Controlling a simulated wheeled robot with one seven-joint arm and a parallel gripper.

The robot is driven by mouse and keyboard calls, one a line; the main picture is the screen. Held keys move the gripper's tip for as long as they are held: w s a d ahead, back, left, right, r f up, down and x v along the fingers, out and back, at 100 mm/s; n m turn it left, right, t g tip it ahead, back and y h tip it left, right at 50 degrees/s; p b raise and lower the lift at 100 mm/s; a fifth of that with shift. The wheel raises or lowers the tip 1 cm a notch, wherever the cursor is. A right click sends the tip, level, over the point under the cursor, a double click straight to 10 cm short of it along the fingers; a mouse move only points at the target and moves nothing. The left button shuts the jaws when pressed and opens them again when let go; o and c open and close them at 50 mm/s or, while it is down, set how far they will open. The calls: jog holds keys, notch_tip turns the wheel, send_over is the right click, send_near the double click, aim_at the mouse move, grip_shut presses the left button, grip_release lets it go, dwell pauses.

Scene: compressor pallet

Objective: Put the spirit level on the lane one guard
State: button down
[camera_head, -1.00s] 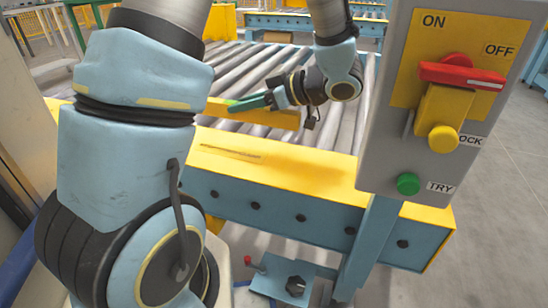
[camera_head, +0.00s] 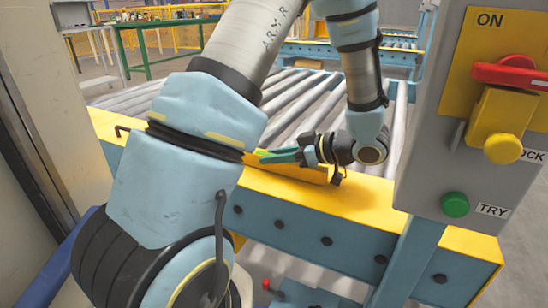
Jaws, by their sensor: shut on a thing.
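The spirit level (camera_head: 305,174) is a long yellow bar, its left part hidden behind my arm. My gripper (camera_head: 284,157), with green fingers, is shut on it. The level lies along the near guard (camera_head: 365,208), which has a yellow top and a blue bolted side. It is at or just above the yellow top; I cannot tell whether it touches. Yellow on yellow makes its lower edge hard to pick out.
Grey conveyor rollers (camera_head: 300,95) lie behind the guard. A grey switch box (camera_head: 440,150) with a red handle and green TRY button stands close on the right. A dark hook (camera_head: 122,130) sits at the guard's left end. A green table (camera_head: 165,30) stands far back.

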jog(key=shift+f, duration=0.15)
jog(key=c, duration=0.6)
grip_release()
jog(key=shift+c, duration=0.2)
